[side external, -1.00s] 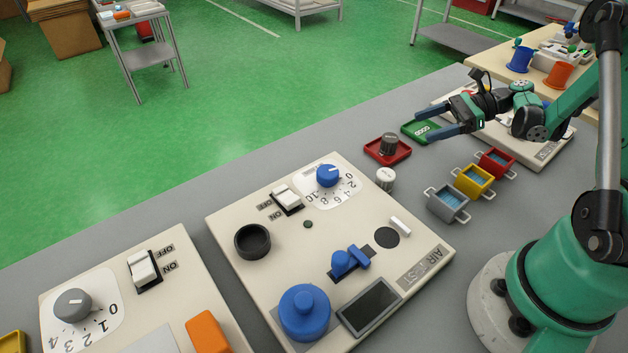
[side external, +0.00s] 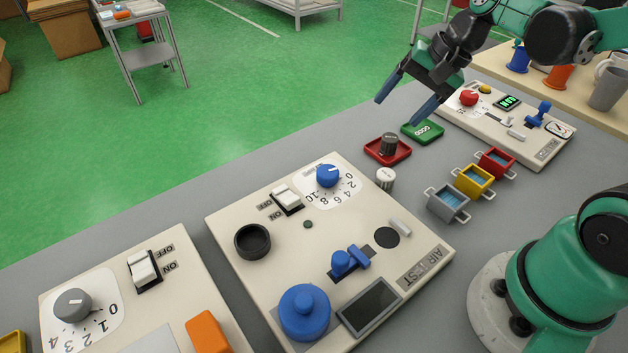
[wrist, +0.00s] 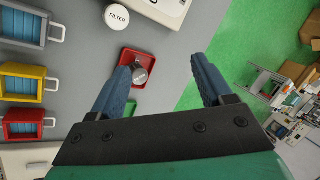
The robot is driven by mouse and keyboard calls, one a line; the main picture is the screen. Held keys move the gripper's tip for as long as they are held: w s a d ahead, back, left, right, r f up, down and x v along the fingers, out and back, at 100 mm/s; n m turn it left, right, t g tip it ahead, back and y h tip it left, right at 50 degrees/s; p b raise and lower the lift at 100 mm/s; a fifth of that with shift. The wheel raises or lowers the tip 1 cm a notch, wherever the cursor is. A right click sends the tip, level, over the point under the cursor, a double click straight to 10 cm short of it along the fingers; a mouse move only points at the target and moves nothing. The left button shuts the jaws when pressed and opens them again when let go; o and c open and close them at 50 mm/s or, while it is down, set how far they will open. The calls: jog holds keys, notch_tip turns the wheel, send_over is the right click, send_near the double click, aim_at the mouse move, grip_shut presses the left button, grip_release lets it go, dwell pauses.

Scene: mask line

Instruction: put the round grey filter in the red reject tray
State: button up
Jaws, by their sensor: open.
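The round grey filter (side external: 388,145) sits inside the red reject tray (side external: 373,155), which lies on the grey bench. In the wrist view the dark grey filter (wrist: 140,76) shows in the red tray (wrist: 128,55), partly behind one finger. My gripper (side external: 397,111) is open and empty. It is above and beyond the tray, apart from the filter, with its fingers angled downward. In the wrist view the gripper (wrist: 161,64) shows its fingers spread, with bench and green floor between them.
A white filter (side external: 385,179) stands beside the red tray. A green tray (side external: 428,138) lies behind it. Small grey (side external: 446,206), yellow (side external: 472,184) and red (side external: 510,161) bins stand to the right. The air test panel (side external: 236,210) fills the centre; another panel (side external: 480,125) stands behind.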

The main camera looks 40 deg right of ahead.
jog(key=s+a+n+t+h, duration=0.1)
jog(key=n, duration=0.2)
jog(key=s+a+n+t+h, duration=0.1)
jog(key=a+n, duration=0.1)
jog(key=n, duration=0.2)
jog(key=s+a+r+n+h, duration=0.1)
jog(key=n, duration=0.2)
jog(key=shift+s+a+t, duration=0.2)
jog(key=shift+a+t, duration=0.15)
jog(key=shift+t, duration=0.05)
